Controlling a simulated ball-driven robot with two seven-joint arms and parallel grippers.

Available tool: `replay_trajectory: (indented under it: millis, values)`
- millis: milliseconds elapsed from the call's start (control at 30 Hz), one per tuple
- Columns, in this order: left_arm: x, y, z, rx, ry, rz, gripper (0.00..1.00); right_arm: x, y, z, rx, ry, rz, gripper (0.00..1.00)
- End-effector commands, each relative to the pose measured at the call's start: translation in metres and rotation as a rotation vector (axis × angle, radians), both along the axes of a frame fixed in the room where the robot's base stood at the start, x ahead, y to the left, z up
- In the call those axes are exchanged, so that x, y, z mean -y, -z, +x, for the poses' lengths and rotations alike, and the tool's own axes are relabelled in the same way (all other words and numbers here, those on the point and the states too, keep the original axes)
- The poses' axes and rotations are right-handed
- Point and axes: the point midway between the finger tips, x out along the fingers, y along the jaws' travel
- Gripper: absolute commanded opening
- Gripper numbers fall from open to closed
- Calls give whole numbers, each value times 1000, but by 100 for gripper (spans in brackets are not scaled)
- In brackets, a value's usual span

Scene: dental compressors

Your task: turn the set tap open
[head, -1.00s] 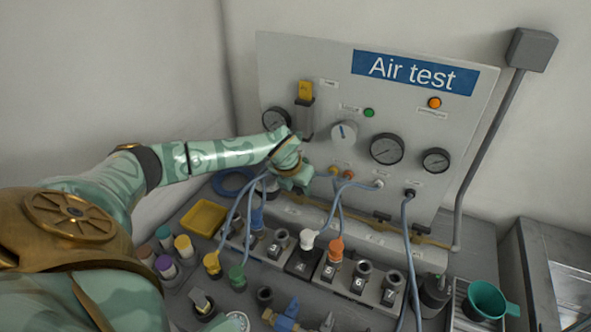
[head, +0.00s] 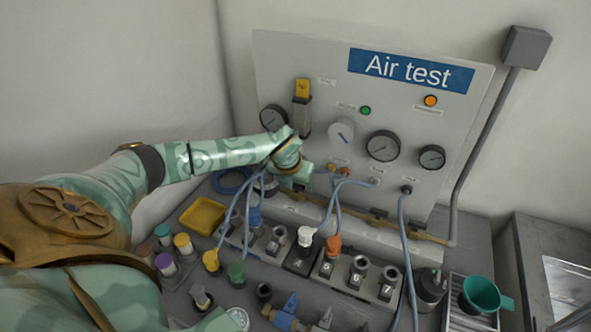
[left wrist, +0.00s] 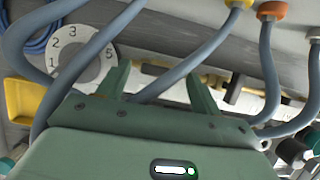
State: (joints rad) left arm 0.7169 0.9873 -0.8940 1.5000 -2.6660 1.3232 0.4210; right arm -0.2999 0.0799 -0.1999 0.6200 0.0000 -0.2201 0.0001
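I cannot tell for sure which part is the set tap. A brass pipe (head: 432,237) with dark fittings (head: 378,214) runs along the foot of the Air test panel (head: 470,120). A black lever-like part (left wrist: 235,88) shows on a pale rail in the left wrist view, beyond the right finger. My left gripper (left wrist: 160,88) has its fingers apart, with a grey hose crossing between them and nothing visibly gripped. In the head view the left gripper (head: 296,180) is at the panel's lower left, its fingertips hidden. My right gripper is not in view.
Grey-blue hoses (head: 405,260) hang in front of the panel and cross near the left gripper. A numbered dial (left wrist: 80,52) lies left of the fingers. A yellow tray (head: 203,215), a socket block (head: 350,272), a blue-handled fitting (head: 286,312) and a green funnel (head: 482,295) crowd the bench.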

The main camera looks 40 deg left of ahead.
Motion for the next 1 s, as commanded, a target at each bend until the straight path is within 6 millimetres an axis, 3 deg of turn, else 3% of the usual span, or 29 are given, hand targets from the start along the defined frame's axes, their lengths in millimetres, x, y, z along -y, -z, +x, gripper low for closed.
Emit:
replay_trajectory:
  millis: [267,367,700,1000]
  values:
    - [0,-7,-2,0,1,0,65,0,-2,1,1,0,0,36]
    - [2,-23,-8,2,3,2,65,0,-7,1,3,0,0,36]
    - [13,-107,-41,3,2,2,65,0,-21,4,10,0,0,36]
    - [19,-148,-57,1,1,0,65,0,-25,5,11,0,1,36]
